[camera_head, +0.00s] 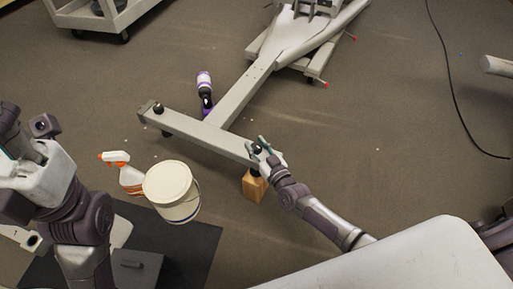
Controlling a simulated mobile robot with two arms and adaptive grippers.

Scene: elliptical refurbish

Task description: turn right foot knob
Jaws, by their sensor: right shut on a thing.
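The elliptical's foot bar (195,129) runs across the floor and joins a long grey beam (246,92). A dark knob (158,108) sits at the bar's left end. My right gripper (259,147) is at the bar's right end, its fingers closed around the dark right foot knob (257,149), which they partly hide. A wooden block (254,187) stands under this right end. My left gripper (40,128) is at the left edge of the view, away from the bar; its fingers are not clear.
A white bucket (172,184) and an orange-white spray bottle (122,172) stand by a black mat (196,241). A purple-labelled bottle (205,90) is beside the beam. A grey cart (98,17) is at the top left. A black cable (452,90) lies at right, with free floor between.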

